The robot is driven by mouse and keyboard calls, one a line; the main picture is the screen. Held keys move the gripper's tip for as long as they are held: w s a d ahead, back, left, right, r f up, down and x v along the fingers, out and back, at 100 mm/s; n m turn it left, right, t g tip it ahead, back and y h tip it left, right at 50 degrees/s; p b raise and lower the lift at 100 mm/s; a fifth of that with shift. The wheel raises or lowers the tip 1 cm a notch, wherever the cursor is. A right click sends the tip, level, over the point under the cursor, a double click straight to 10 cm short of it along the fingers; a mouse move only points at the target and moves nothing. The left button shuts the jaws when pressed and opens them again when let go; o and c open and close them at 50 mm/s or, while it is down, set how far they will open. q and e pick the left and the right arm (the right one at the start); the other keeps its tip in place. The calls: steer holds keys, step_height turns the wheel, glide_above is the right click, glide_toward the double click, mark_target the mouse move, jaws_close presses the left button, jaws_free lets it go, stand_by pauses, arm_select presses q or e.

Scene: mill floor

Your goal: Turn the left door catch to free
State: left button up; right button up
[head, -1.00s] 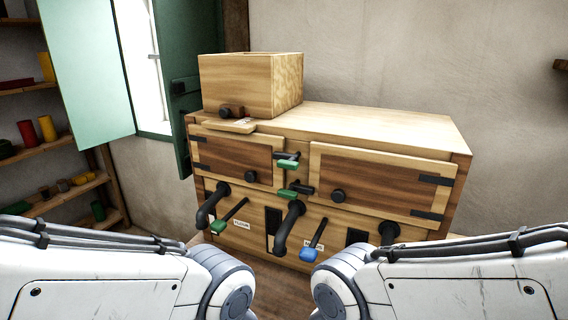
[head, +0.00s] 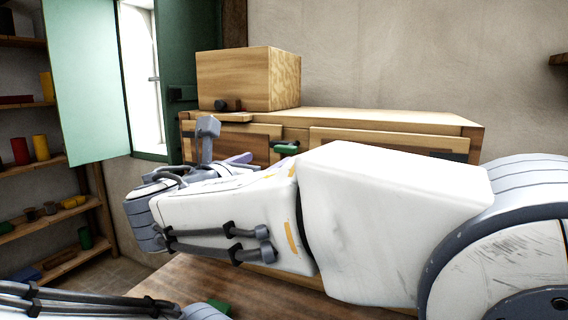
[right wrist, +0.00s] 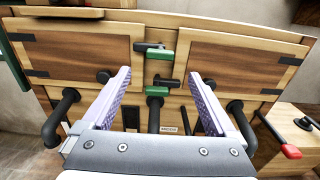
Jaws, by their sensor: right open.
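Two catches with black bars and green grips sit between the two cabinet doors. The upper catch (right wrist: 160,54) shows in the right wrist view, and its green grip also shows in the head view (head: 287,149). The lower catch (right wrist: 157,90) is just below it. I cannot tell which belongs to the left door (right wrist: 85,52). My right gripper (right wrist: 160,73) is open and empty, its pale purple fingers apart on either side of the catches in the picture, with no contact seen. In the head view my right arm hides the lower catch. My left gripper is out of view.
The right door (right wrist: 240,62) has a round knob. Black bent pipes (right wrist: 62,118) stick out below the doors. A red-tipped lever (right wrist: 291,152) is at lower right. A wooden box (head: 248,80) stands on the cabinet top (head: 380,117). A green shutter (head: 85,80) stands open at left.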

mark_target(284, 151)
steer(key=x, duration=1)
steer(key=shift+w+r+p, duration=0.1)
steer(key=shift+w+p, duration=0.1)
steer(key=shift+p, duration=0.15)
steer(key=c, duration=1.4)
